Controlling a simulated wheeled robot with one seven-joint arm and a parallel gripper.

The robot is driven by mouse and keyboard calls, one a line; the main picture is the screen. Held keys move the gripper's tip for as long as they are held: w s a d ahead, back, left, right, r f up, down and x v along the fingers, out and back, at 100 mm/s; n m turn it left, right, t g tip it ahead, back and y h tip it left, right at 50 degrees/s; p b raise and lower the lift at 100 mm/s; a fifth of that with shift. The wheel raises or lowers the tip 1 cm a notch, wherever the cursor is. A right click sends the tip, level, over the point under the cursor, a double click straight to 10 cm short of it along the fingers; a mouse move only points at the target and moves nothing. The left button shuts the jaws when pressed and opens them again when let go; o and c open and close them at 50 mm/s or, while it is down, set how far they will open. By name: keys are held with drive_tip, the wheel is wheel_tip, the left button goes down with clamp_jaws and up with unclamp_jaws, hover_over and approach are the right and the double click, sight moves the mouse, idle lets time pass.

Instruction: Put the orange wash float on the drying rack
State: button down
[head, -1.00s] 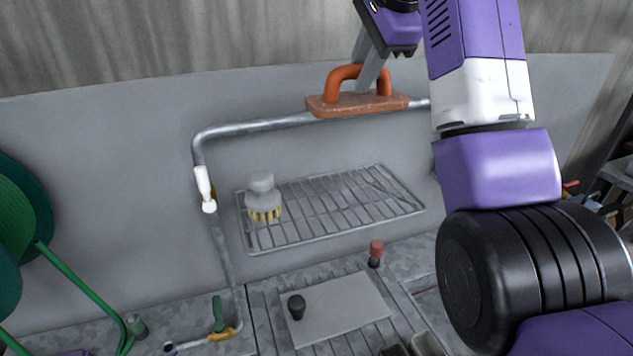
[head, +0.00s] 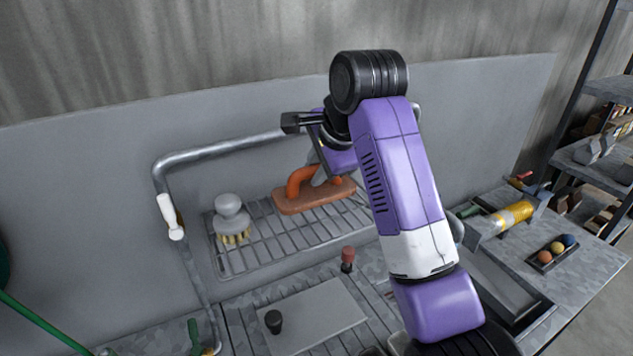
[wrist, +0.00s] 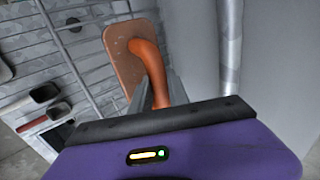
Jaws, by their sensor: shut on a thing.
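The orange wash float (head: 313,199) has a flat pad and an arched orange handle. My gripper (head: 320,172) is shut on its handle and holds the float over the drying rack (head: 277,240), a wire grid against the grey back panel. Whether the pad touches the wires I cannot tell. The wrist view shows the float (wrist: 125,55) with its handle between my gripper's fingers (wrist: 158,95), and wires of the rack (wrist: 68,58) beside it. My arm hides the right end of the rack.
A grey brush with yellow bristles (head: 231,215) stands on the left of the rack. A metal pipe (head: 225,148) with a white lever (head: 169,216) runs around the rack's left and top. A red-topped knob (head: 347,254) and a grey lid (head: 318,318) are below.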

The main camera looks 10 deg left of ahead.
sight(316, 188)
drive_tip(key=shift+f+p, duration=0.4)
drive_tip(key=shift+f, duration=1.55)
drive_tip(key=c, duration=1.3)
unclamp_jaws()
drive_tip(key=shift+f, duration=0.15)
drive_tip(key=shift+o, duration=0.2)
drive_tip(key=v, duration=1.2)
